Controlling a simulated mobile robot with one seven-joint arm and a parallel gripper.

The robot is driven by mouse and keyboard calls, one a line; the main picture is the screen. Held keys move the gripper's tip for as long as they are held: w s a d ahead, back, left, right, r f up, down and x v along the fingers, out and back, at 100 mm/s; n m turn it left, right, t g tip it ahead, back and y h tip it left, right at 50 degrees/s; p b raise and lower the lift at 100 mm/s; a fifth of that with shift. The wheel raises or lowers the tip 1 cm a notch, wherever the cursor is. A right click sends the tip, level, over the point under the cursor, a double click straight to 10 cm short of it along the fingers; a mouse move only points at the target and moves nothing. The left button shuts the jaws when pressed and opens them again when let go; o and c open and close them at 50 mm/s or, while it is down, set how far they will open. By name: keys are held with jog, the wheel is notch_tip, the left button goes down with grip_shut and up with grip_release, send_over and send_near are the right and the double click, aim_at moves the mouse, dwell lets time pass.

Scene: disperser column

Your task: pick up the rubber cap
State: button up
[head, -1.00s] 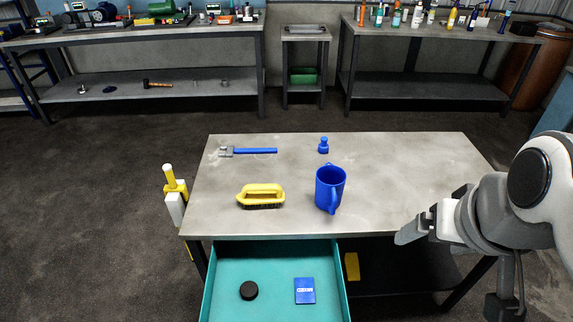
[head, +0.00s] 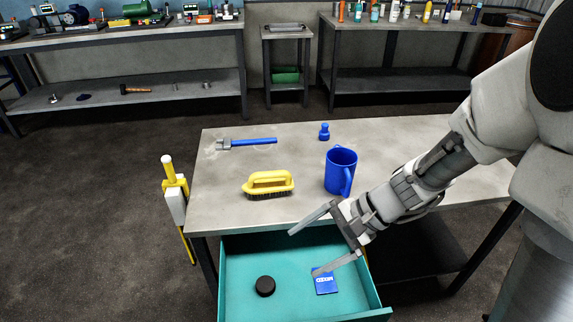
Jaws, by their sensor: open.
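The rubber cap looks to be the small black round piece (head: 265,286) lying in the open teal drawer (head: 238,257), left of the middle. My gripper (head: 304,252) reaches in from the right above the drawer, its two fingers spread wide and nothing between them. It is up and to the right of the black cap, not touching it. The lower finger passes in front of a blue box (head: 325,286) that lies in the drawer to the right of the cap; I cannot tell the height gap.
On the table (head: 215,180) above the drawer stand a blue mug (head: 339,172), a yellow brush (head: 268,184), a blue-handled tool (head: 250,142) and a small blue piece (head: 324,132). The mug is close to my arm. The drawer's left part is free around the cap.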

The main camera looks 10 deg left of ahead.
jog(key=w+a+f+m+y+b, duration=0.25)
jog(key=f+m, duration=0.25)
jog(key=f, duration=0.6)
jog(key=m+t+b, duration=0.3)
jog(key=m, duration=0.3)
send_near(271, 286)
jog(key=shift+w+a+f+y, duration=0.45)
jog(key=shift+a+f, duration=0.1)
jog(key=shift+a, duration=0.25)
jog(key=b+x, duration=0.1)
jog(key=x, duration=0.2)
jog(key=b+x, duration=0.1)
jog(key=x, duration=0.3)
jog(key=shift+s+f, duration=0.15)
jog(key=shift+f, duration=0.2)
jog(key=c, duration=1.4)
jog(key=shift+r, duration=0.1)
